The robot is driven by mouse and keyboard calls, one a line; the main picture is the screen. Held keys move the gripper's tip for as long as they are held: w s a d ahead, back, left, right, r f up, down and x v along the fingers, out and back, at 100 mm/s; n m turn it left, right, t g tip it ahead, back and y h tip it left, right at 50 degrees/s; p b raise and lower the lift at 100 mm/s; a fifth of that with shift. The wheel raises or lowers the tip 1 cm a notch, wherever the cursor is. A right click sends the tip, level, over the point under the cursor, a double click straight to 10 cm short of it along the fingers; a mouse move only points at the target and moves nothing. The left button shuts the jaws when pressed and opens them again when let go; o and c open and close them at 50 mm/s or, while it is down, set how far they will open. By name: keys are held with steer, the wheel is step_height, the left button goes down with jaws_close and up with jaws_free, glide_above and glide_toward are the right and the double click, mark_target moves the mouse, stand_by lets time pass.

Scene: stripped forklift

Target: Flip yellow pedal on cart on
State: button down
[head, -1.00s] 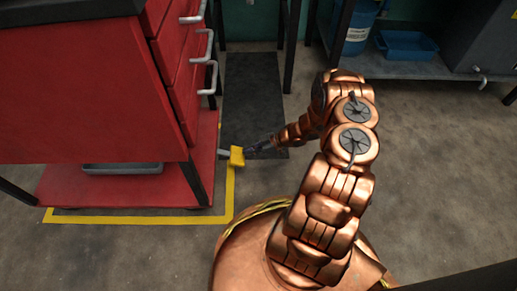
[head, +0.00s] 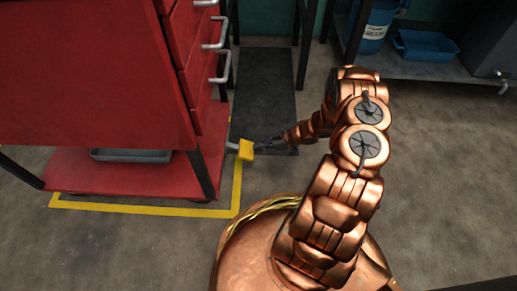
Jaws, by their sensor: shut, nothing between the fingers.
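The yellow pedal (head: 246,149) sticks out on a short grey bar from the lower right side of the red cart (head: 100,75). My gripper (head: 261,146) is shut and small in the head view, just right of the pedal. Its tips are at or very close to the pedal's right side; I cannot tell whether they touch. My copper arm reaches down to it from the right. The pedal's tilt is hard to judge at this size.
The cart has red drawers with metal handles (head: 216,33) and a lower shelf holding a grey tray (head: 130,155). Yellow tape (head: 150,208) marks the floor around it. A dark mat (head: 265,85) lies behind the pedal. A shelf at the back right holds a blue bin (head: 425,45).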

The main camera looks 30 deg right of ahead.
steer(key=p+v, duration=0.3)
steer(key=v, duration=0.9)
steer(key=shift+d+f, duration=0.2)
steer(key=shift+f, duration=0.2)
steer(key=shift+r, duration=0.1)
